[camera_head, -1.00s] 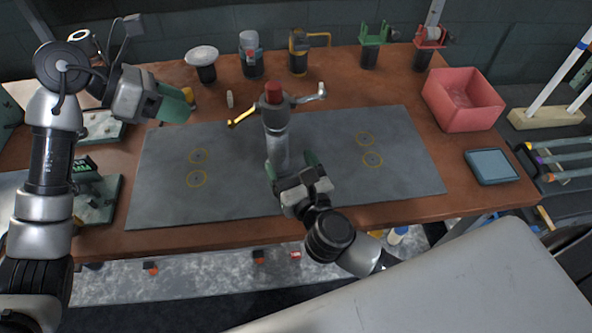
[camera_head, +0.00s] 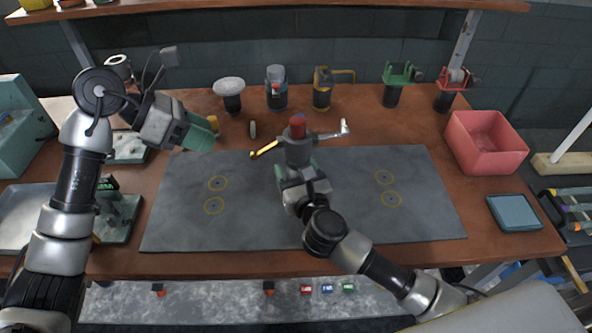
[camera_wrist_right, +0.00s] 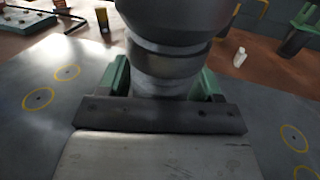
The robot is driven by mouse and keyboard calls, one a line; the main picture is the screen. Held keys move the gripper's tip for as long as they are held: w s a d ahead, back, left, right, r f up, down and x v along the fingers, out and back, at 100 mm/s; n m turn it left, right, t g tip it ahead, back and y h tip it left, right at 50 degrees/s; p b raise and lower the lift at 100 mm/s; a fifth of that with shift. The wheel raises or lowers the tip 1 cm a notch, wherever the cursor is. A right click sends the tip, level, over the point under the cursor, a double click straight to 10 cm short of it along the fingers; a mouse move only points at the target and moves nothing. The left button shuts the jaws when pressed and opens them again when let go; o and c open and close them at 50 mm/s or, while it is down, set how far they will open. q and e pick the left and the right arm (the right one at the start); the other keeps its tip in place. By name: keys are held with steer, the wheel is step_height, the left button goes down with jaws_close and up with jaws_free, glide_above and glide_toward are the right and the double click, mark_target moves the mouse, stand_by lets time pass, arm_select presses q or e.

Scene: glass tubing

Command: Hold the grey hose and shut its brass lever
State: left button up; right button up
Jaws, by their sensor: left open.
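The grey hose (camera_head: 298,154) stands upright on the grey mat, with a red cap on top. Its brass lever (camera_head: 264,149) sticks out to the left, and a silver arm sticks out to the right. My right gripper (camera_head: 296,170) is at the hose's lower part, hiding its foot. In the right wrist view the ribbed grey hose (camera_wrist_right: 172,60) stands between the green fingers; whether they press on it is unclear. My left gripper (camera_head: 208,132) is open and empty, up and left of the lever, apart from it.
The grey mat (camera_head: 400,215) has yellow rings and is otherwise clear. Several fittings, including a white-topped one (camera_head: 229,88), stand along the back. A red bin (camera_head: 487,150) and a blue tablet-like pad (camera_head: 514,211) are at the right. A small upright piece (camera_head: 252,129) stands behind the lever.

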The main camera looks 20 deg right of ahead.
steer(key=c, duration=0.9)
arm_select(q)
steer(key=shift+r+n, duration=0.1)
steer(key=shift+n, duration=0.2)
steer(key=c, duration=0.5)
steer(key=shift+d+r+n, duration=0.1)
steer(key=shift+r+n, duration=0.05)
steer(key=shift+n, duration=0.25)
steer(key=shift+c, duration=1.2)
steer(key=n, duration=0.1)
steer(key=r+n, duration=0.1)
steer(key=n, duration=0.1)
steer(key=shift+w+d, duration=0.1)
steer(key=shift+d, duration=0.2)
jaws_close()
step_height(320, 180, up, 7)
steer(key=d+n+y, duration=0.2)
steer(key=n+y, duration=0.1)
steer(key=n, duration=2.4)
steer(key=shift+d+y, duration=0.3)
steer(key=shift+d, duration=0.05)
steer(key=shift+f, duration=0.1)
